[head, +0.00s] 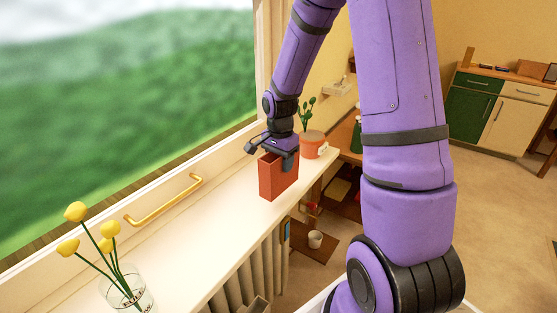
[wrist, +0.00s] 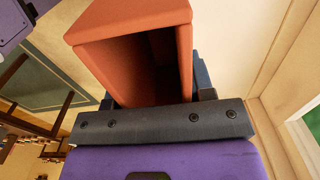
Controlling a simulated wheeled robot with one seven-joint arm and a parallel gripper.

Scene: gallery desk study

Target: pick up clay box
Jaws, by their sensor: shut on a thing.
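The clay box (head: 271,181) is an orange-red, open box at the far part of the white window sill. It also fills the upper middle of the wrist view (wrist: 125,22), with its dark hollow inside facing the camera. My gripper (head: 286,160) comes down over the box from above and is shut on it. In the wrist view a dark finger shows at each side of the box (wrist: 203,80). The box looks upright in the head view. I cannot tell whether its base touches the sill.
A potted plant in a terracotta pot (head: 312,145) stands just beyond the box. A glass vase with yellow flowers (head: 128,292) stands at the near end of the sill (head: 205,240). A yellow window handle (head: 165,203) is on the frame. The sill between vase and box is clear.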

